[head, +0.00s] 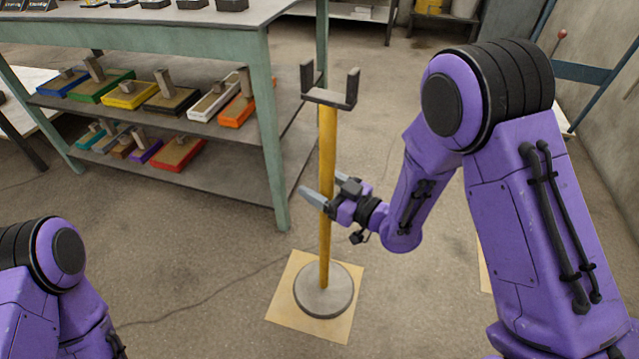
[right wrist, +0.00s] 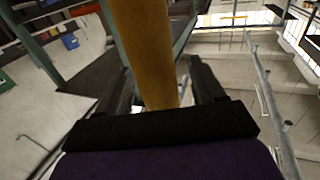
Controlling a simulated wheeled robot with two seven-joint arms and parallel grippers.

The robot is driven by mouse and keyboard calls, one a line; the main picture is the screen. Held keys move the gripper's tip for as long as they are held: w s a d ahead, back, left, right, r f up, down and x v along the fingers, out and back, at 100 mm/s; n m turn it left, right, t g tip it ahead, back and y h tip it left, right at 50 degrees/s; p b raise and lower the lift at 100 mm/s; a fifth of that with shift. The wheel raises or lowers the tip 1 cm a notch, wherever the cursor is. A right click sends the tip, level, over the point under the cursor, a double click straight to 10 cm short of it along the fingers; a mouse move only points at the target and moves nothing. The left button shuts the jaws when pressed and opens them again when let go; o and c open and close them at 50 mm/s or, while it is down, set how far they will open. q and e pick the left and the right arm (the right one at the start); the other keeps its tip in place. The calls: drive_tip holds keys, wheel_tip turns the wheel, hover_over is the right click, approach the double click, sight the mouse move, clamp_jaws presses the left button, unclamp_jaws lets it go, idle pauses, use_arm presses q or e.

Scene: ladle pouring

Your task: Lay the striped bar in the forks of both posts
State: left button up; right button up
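A yellow post (head: 327,240) stands upright on a round grey base (head: 309,292), with a dark two-pronged fork (head: 331,96) on top. My right gripper (head: 318,190) is around the post's middle, one finger on each side. The post also shows between the fingers in the right wrist view (right wrist: 150,60), with small gaps beside it, so the gripper (right wrist: 163,90) looks open. The fork is empty. I see neither the striped bar nor a second post. My left arm shows at the bottom left of the head view; its gripper is out of view.
The post's base stands on a tan floor square (head: 284,310). A green-legged shelf table (head: 190,42) with several coloured blocks stands close behind and left. My right arm partly covers another tan patch (head: 484,268).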

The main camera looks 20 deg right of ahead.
drive_tip(key=v, duration=1)
drive_tip(key=shift+s+d, duration=0.2)
drive_tip(key=shift+d, duration=0.05)
